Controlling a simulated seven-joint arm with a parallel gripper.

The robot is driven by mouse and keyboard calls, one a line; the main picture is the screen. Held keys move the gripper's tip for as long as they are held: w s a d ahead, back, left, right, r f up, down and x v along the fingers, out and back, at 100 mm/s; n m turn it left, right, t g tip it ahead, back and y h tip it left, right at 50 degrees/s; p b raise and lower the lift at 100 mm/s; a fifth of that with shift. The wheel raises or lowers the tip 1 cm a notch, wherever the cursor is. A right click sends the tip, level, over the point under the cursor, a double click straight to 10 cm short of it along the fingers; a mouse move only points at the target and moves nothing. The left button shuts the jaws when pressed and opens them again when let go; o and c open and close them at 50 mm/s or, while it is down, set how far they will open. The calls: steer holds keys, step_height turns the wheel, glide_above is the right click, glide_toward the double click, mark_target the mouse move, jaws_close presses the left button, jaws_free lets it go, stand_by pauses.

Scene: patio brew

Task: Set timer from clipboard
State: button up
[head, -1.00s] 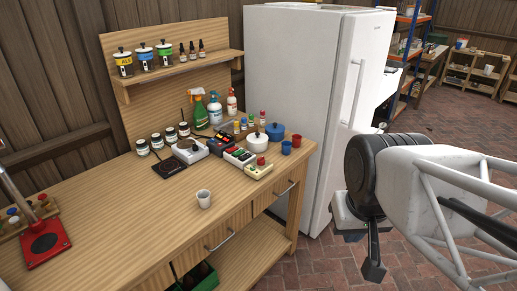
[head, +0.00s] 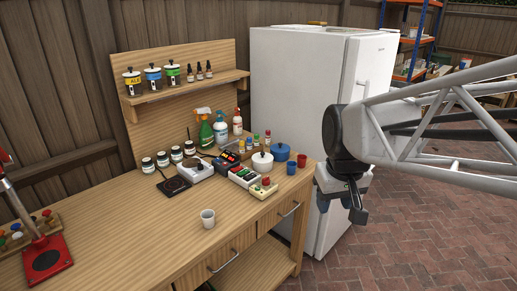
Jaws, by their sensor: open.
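My gripper (head: 357,205) hangs open and empty at the right, in front of the white fridge and beyond the bench's right end. Several small devices stand together on the bench. One is dark with blue and red on its face (head: 228,160), one is a pale box with a row of coloured keys (head: 243,176), and one is a beige box with a red knob (head: 264,187). I cannot tell which of them is the timer. My gripper is to the right of them, apart from all. I cannot make out a clipboard in view.
A white pot (head: 262,161), a blue pot (head: 281,152), spray bottles (head: 205,131) and jars crowd the back. The fridge (head: 300,95) stands behind the bench's right end.

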steer(key=w+a+n, duration=0.2)
steer(key=w, duration=0.9)
steer(key=n+g, duration=0.2)
steer(key=n, duration=0.3)
glide_above(266, 178)
steer(key=f, duration=1.5)
steer(key=shift+s+d+f, duration=0.15)
steer(key=shift+s+d, duration=0.1)
steer(key=shift+w+a+f, duration=0.25)
steer(key=shift+w+f, duration=0.2)
steer(key=shift+w, duration=0.05)
steer(key=shift+f, duration=0.15)
steer(key=shift+f, duration=3.8)
steer(key=c, duration=0.6)
steer(key=shift+c, duration=0.2)
